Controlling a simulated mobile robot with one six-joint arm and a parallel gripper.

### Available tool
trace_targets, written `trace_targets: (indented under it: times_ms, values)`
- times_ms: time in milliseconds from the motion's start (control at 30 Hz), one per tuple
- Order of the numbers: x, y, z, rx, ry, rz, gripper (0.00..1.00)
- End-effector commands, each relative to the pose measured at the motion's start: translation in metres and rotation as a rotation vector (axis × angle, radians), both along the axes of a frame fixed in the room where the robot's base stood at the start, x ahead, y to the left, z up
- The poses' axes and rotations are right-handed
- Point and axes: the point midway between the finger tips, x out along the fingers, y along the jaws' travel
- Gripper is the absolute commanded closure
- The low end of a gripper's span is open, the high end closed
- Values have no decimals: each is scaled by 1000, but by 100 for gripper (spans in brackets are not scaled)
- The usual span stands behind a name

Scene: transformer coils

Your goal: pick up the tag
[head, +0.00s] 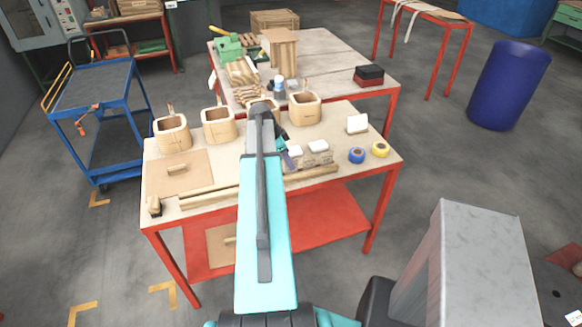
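I cannot tell for sure which thing is the tag. A small white card-like piece (357,123) stands on the right of the near table top. Two small white-topped blocks, one on the left (294,151) and one on the right (318,147), lie near the middle, just right of my arm. My teal arm reaches over the table and hides part of its middle. A small dark and teal part (284,153) at the arm's right edge may be my gripper (284,158). Its fingers are too small and covered to read.
The near wooden table (375,155) holds several wooden coil forms (219,124), a flat board (190,185), long wood strips (313,178), blue tape (357,155) and yellow tape (380,149). A blue cart (95,90) stands left. A blue barrel (509,85) stands right on open floor.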

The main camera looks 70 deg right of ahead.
Motion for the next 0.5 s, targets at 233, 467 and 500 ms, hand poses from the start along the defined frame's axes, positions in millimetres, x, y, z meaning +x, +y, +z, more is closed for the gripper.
trace_targets:
  times_ms: [233, 467, 500]
  values:
    - [-6, -6, -18, 1, 1, -1, 75]
    - [-8, -8, -26, 0, 0, 0, 75]
    - [-8, -8, -27, 0, 0, 0, 75]
